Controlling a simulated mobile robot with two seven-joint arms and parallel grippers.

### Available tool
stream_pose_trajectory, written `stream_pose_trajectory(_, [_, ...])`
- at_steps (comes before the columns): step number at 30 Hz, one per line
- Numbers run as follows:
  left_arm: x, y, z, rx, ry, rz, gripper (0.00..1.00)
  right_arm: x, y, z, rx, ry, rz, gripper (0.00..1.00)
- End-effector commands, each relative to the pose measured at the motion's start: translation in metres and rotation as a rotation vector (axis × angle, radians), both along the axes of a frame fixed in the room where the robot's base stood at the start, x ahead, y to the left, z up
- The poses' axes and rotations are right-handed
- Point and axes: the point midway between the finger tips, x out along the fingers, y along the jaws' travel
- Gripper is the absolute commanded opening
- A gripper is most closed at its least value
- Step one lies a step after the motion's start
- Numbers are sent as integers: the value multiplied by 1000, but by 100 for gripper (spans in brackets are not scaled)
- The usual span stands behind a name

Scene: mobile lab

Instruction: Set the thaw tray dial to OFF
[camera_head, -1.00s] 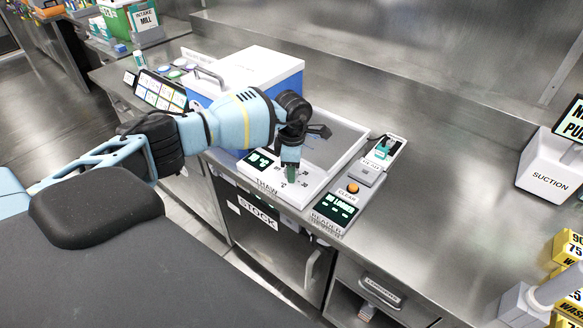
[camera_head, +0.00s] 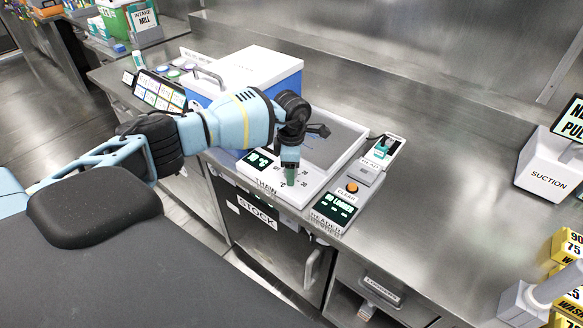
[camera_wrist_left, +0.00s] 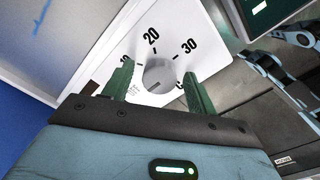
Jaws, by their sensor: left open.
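The thaw tray (camera_head: 320,180) is a white-rimmed tray with a grey bed on the steel counter. Its front panel has a small display (camera_head: 258,159) and a dial. The grey round dial (camera_wrist_left: 159,75) shows in the left wrist view, with the marks 20 and 30 beside it; other marks are partly hidden. My left gripper (camera_wrist_left: 156,86) is open, its green fingers on either side of the dial. Whether they touch it I cannot tell. In the head view my left gripper (camera_head: 290,174) points down over the panel and hides the dial. My right gripper is not in view.
A reader (camera_head: 334,207) with an orange button stands right of the tray. A blue and white box (camera_head: 262,72) stands behind my left arm. A suction unit (camera_head: 549,170) and yellow boxes (camera_head: 568,248) are at the right. The counter between is clear.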

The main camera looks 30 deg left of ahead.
Motion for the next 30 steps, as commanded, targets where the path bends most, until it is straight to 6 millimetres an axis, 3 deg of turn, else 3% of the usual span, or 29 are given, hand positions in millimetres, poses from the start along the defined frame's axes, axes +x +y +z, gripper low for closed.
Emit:
stream_pose_trajectory(5, [1,0,12,0,-2,0,57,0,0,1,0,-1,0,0])
stream_pose_trajectory(18, [0,0,72,0,-1,0,57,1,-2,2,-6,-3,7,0])
stream_pose_trajectory(30, [0,0,78,0,0,0,57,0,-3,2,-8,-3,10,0])
